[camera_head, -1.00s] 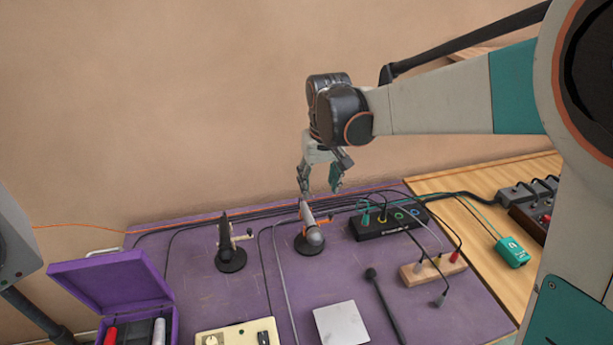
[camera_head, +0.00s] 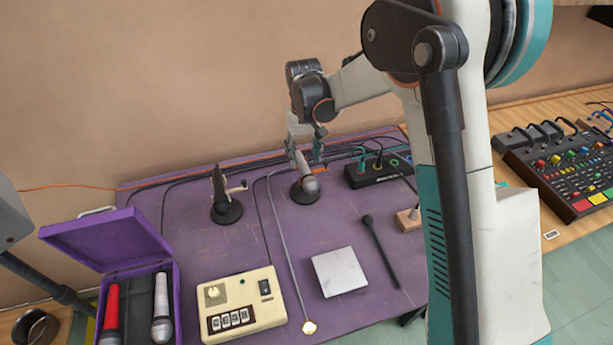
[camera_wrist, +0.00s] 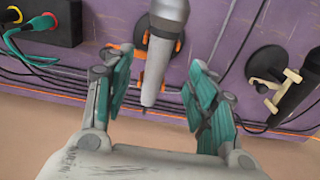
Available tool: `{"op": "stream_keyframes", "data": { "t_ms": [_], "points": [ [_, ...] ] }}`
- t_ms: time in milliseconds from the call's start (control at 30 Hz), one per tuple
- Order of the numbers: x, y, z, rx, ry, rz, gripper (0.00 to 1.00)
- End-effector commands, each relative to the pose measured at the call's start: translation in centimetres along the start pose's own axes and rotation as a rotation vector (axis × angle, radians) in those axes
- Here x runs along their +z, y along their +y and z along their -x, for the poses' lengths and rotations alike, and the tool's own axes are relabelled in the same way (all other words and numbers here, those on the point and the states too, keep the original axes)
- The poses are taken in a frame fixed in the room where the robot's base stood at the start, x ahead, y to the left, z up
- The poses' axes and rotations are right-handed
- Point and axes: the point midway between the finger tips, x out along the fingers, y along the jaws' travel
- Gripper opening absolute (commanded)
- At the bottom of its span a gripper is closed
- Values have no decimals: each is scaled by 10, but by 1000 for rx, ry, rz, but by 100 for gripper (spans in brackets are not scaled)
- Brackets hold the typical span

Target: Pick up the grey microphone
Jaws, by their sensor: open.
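A grey microphone (camera_head: 310,186) rests tilted in an orange clip on a round black stand on the purple table. In the wrist view its pale handle (camera_wrist: 156,68) points down between the two teal fingers, its darker head at the top edge. My gripper (camera_head: 306,158) is open above the handle end; in the wrist view the open gripper (camera_wrist: 160,62) has visible gaps on both sides of the handle.
A black microphone (camera_head: 219,187) on a stand is to the left. A black patch box (camera_head: 378,172) with cables is close on the right. A cream box (camera_head: 243,312), white square plate (camera_head: 340,272) and black mallet (camera_head: 381,252) lie nearer.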

Motion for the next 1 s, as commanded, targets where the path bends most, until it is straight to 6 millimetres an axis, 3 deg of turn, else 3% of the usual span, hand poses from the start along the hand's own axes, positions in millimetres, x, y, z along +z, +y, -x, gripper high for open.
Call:
{"op": "stream_keyframes", "data": {
  "t_ms": [333, 600, 867, 1000],
  "points": [
    [-5, 1, -23, 0, 0, 0, 52],
    [-14, 2, -59, 0, 0, 0, 52],
    [-13, 2, -63, 0, 0, 0, 52],
    [-13, 2, -63, 0, 0, 0, 25]
  ]
}}
